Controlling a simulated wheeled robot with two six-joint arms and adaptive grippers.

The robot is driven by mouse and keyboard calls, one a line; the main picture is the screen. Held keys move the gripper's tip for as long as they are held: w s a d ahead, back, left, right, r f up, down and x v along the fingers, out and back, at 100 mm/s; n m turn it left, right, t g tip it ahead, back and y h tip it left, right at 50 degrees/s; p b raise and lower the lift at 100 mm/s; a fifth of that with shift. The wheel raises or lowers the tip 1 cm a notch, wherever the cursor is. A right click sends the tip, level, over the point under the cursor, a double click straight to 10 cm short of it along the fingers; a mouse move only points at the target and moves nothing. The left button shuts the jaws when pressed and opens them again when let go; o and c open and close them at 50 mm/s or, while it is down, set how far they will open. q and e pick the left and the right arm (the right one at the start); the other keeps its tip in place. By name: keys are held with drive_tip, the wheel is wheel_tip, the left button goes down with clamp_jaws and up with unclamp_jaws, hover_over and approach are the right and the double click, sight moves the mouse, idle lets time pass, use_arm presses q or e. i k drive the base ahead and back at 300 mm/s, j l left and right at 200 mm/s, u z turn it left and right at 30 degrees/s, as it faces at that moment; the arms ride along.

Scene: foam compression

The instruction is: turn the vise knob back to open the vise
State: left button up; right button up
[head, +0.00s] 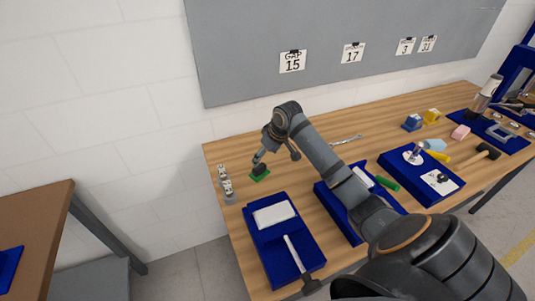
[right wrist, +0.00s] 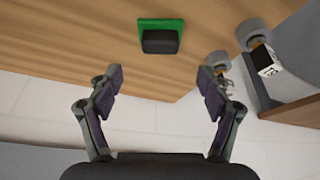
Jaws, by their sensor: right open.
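My right gripper (head: 260,158) reaches over the left part of the wooden bench. In the right wrist view the right gripper (right wrist: 163,80) is open, with nothing between its fingers. A green block with a black top (head: 260,173) lies on the bench just below the gripper; it also shows ahead of the fingers in the right wrist view (right wrist: 160,38), apart from them. Two grey metal pieces with round ends (head: 226,187) stand at the bench's left edge, and part of them shows in the right wrist view (right wrist: 262,58). I cannot tell whether they are the vise, and no knob is clear. My left gripper is out of view.
A blue tray (head: 270,250) with a white block (head: 273,214) lies at the front left. My arm partly hides another blue tray (head: 335,208). A blue tray with metal parts (head: 410,185) lies farther right, near a hammer (head: 488,151). A grey board (head: 250,75) hangs behind.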

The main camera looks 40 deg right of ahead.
sight(311, 286)
drive_tip(key=k, duration=1.5)
